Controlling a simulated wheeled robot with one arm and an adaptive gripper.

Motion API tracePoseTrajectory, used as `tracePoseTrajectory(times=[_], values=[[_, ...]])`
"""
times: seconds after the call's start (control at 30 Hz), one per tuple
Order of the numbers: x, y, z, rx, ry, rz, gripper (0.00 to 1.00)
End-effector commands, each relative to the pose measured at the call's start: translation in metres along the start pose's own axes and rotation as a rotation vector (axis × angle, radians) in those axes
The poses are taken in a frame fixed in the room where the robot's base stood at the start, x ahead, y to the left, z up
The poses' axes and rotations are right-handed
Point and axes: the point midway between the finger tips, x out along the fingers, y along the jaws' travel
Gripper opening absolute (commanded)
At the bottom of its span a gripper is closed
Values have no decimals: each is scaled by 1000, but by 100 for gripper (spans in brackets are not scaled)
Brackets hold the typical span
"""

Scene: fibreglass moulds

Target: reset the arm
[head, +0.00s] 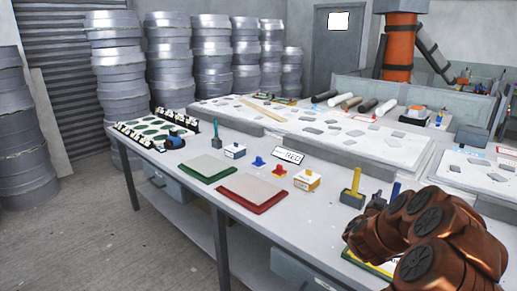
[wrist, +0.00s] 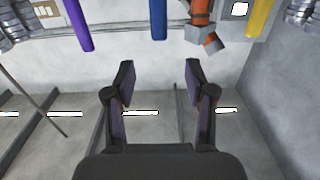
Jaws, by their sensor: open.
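My copper-coloured arm (head: 430,235) is folded low at the right of the head view, over the near end of the long table (head: 205,205). My gripper (wrist: 160,70) shows in the wrist view with its two dark fingers spread apart and nothing between them. The wrist picture appears upside down, with ceiling lights low in it. Purple (wrist: 78,25), blue (wrist: 159,20) and yellow (wrist: 260,18) upright parts show beyond the fingers, apart from them. In the head view I cannot clearly make out the gripper's fingers.
Beside the arm stand a yellow-handled tool (head: 353,188) and a blue handle (head: 395,192). A green-edged board (head: 355,262) lies partly under the arm. A red board (head: 252,193), a green board (head: 207,168) and small boxes lie further left.

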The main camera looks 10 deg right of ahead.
Motion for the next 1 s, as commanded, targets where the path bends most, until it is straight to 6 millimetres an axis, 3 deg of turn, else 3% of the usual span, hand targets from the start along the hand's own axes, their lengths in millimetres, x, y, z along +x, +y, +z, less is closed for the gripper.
tracePoseTrajectory(times=[0.17, 0.27, 0.4, 0.6, 0.8, 1.0], values=[[-12, -31, -7, 24, -44, -93, 55], [-34, -70, -16, 48, -106, -213, 55], [-81, -127, -25, 60, -223, -408, 55], [-164, -182, -32, 27, -398, -648, 55], [-257, -202, -30, -61, -590, -838, 55], [-346, -186, -21, -190, -790, -962, 55]])
